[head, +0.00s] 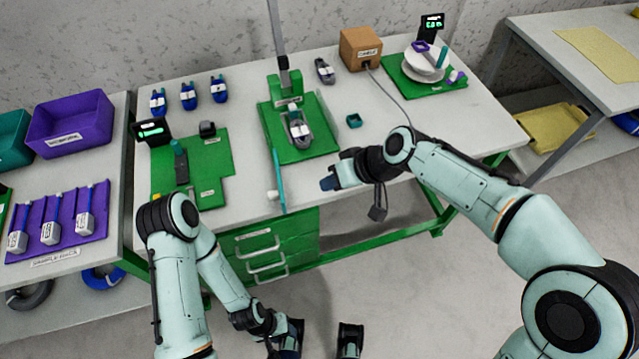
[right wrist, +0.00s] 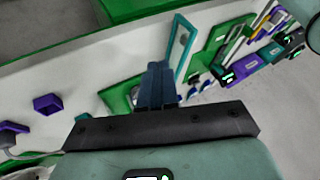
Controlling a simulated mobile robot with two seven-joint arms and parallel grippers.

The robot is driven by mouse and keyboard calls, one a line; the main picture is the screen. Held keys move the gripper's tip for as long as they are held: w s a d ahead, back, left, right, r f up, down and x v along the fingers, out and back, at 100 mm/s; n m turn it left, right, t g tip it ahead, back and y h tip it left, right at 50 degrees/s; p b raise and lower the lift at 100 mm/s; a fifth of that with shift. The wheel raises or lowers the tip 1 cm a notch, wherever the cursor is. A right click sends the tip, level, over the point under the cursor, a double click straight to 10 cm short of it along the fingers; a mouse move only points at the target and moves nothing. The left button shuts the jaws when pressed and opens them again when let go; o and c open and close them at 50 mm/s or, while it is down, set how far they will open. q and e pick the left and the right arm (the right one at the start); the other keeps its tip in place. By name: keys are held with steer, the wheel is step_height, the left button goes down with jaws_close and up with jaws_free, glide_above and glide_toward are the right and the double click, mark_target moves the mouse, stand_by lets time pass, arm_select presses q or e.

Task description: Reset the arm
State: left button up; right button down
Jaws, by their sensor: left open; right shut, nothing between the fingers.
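My right gripper (head: 330,183) is shut and empty, above the front edge of the middle table (head: 370,150). In the right wrist view its blue fingers (right wrist: 157,85) are together with nothing between them. My left gripper (head: 320,338) is low at the bottom of the head view, in front of the table; its two dark fingers are wide apart and nothing shows between them. Several blue cable bundles (head: 188,97) with white labels lie at the back left of the table. A grey labelled bundle (head: 298,130) lies on the central green mat (head: 272,125).
A brown box (head: 360,48) and a green mat with a white spool (head: 425,66) are at the back right. A small green tray (head: 353,121) and a thin upright teal-and-white piece (head: 278,182) are near my right gripper. Green drawers (head: 265,250) are below the table.

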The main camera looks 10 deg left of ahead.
steer(key=shift+s+d+r, duration=0.15)
steer(key=shift+d+r, duration=0.2)
steer(key=shift+r, duration=0.15)
steer(key=shift+f, duration=0.1)
